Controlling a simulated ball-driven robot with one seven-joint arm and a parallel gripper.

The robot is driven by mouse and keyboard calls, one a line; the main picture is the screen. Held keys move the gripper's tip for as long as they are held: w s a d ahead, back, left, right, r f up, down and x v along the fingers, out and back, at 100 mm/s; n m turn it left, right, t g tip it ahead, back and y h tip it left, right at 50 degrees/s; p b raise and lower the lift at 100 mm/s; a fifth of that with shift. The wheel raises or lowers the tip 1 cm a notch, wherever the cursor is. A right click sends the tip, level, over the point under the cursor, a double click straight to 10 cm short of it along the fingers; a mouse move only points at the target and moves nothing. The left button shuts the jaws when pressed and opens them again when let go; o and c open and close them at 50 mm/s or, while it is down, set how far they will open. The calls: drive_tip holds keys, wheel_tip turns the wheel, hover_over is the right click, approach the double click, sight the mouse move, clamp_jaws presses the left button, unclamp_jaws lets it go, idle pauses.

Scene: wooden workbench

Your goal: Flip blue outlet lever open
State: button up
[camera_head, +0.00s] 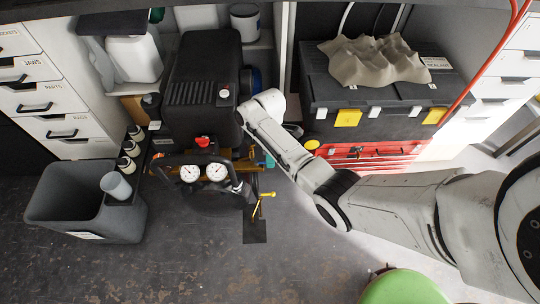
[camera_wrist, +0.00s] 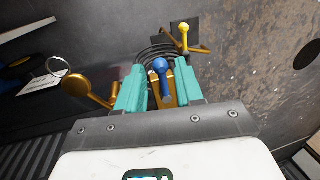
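The blue outlet lever (camera_wrist: 160,68) has a round ball end and stands over a brass fitting (camera_wrist: 168,98) in the wrist view. My gripper (camera_wrist: 160,84) has two teal fingers, one on each side of the lever. The fingers are apart, with a narrow gap showing between each finger and the lever. In the head view my gripper (camera_head: 267,160) is at the right side of the compressor (camera_head: 198,88), mostly hidden by my arm. The blue lever cannot be made out there.
A yellow-handled lever (camera_wrist: 183,28) lies beyond the blue one; it also shows in the head view (camera_head: 262,205). Two gauges (camera_head: 216,172) and a red knob (camera_head: 202,141) sit at the compressor's front. A grey bin (camera_head: 70,212) stands left. A black toolbox (camera_head: 375,95) stands right.

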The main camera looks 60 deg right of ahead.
wheel_tip(320, 180, up, 11)
drive_tip(key=w+d+p, duration=0.1)
drive_tip(key=p, duration=0.1)
drive_tip(key=shift+w+d+f+p, duration=0.2)
drive_tip(key=shift+d+p, duration=0.1)
drive_tip(key=shift+p, duration=0.05)
idle(0.4)
drive_tip(key=s+a+r+m+t+p, duration=0.1)
drive_tip(key=s+a+m+p, duration=0.2)
drive_tip(key=a, duration=0.4)
drive_tip(key=s+a+r+p, duration=0.2)
drive_tip(key=s+a+p, duration=0.1)
drive_tip(key=s+a, duration=0.3)
drive_tip(key=s+a+r+m+h+p, duration=0.1)
drive_tip(key=s+r+m+p, duration=0.1)
drive_tip(key=s+r, duration=0.3)
drive_tip(key=s+a+r+m+t+h+p, duration=0.1)
drive_tip(key=s+a+r+m+p, duration=0.1)
drive_tip(key=s+r, duration=0.3)
drive_tip(key=s+m+p, duration=0.1)
drive_tip(key=s, duration=0.2)
drive_tip(key=shift+s+a, duration=0.15)
drive_tip(key=shift+a, duration=0.1)
drive_tip(key=shift+r, duration=0.1)
